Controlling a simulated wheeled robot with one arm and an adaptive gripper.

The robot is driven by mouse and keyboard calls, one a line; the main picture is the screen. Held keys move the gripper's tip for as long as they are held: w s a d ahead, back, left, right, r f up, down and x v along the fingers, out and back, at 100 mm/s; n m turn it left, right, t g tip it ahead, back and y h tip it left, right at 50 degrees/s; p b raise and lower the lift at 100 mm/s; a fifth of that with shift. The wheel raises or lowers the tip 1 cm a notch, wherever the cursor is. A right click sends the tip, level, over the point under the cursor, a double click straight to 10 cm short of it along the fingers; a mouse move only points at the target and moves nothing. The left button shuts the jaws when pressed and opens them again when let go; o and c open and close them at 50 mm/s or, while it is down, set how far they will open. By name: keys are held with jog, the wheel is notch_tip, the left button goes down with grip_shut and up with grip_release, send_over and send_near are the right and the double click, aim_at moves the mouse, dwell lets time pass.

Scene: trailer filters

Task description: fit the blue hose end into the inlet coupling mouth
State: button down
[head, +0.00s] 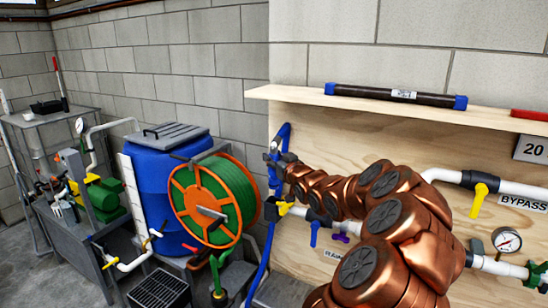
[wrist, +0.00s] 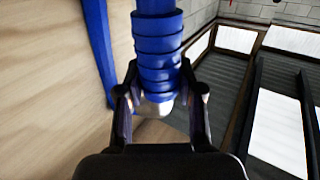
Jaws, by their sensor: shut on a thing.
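My gripper (head: 280,161) is at the end of my copper arm, in front of the wooden panel. In the wrist view, its two fingers (wrist: 160,104) are shut on the blue hose end (wrist: 158,48). The hose end is ribbed and has a pale tip low between the fingers. The blue hose (head: 264,262) also hangs down beside the panel's left edge in the head view.
A green hose reel (head: 213,200) and a blue barrel (head: 165,185) stand left of the panel. My arm covers part of the white piping (head: 520,190). A shelf (head: 300,95) with a dark capped tube (head: 395,95) juts out above. Another blue handle (head: 314,233) hangs below the pipe.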

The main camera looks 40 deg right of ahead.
aim_at(274, 173)
jog(key=shift+f+b, duration=0.85)
jog(key=shift+f, duration=0.5)
jog(key=shift+f+b, duration=1.1)
jog(key=shift+f, duration=0.25)
dwell(0.9)
jog(key=shift+r, duration=0.2)
jog(key=shift+r+p, duration=0.7)
jog(key=shift+r, duration=0.15)
jog(key=shift+f+b, duration=0.75)
jog(key=shift+f, duration=0.25)
dwell(1.3)
jog(key=c, duration=0.7)
grip_release()
jog(key=shift+o, duration=0.2)
jog(key=shift+s, duration=0.15)
